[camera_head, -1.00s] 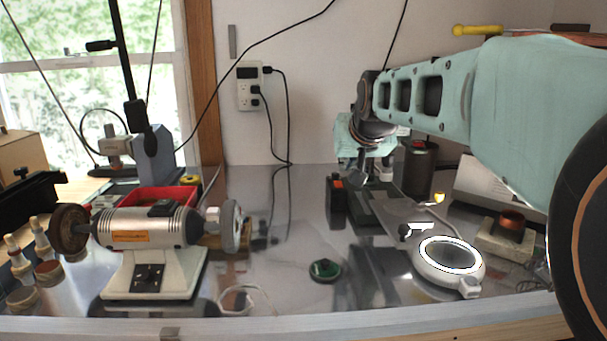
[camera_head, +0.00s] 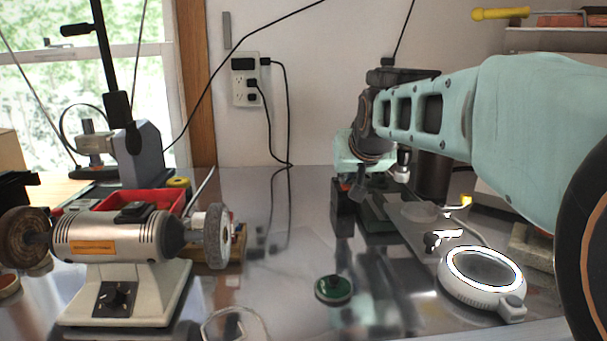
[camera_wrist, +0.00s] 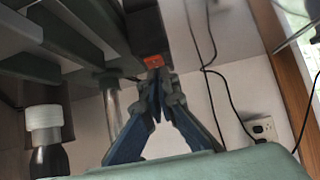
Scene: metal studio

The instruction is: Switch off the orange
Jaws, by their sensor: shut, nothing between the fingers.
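The orange switch (camera_wrist: 153,61) is a small bright patch on the end of a dark box (camera_wrist: 150,32) in the wrist view. In the head view my gripper (camera_head: 358,188) points down over the box.
A bench grinder (camera_head: 120,240) stands at the left, with a red tray (camera_head: 140,197) behind it. A green round knob-like piece (camera_head: 333,290) lies in the middle. A magnifier lamp (camera_head: 482,278) is at the right. Cords (camera_head: 288,110) hang on the wall. Bare bench shows centrally.

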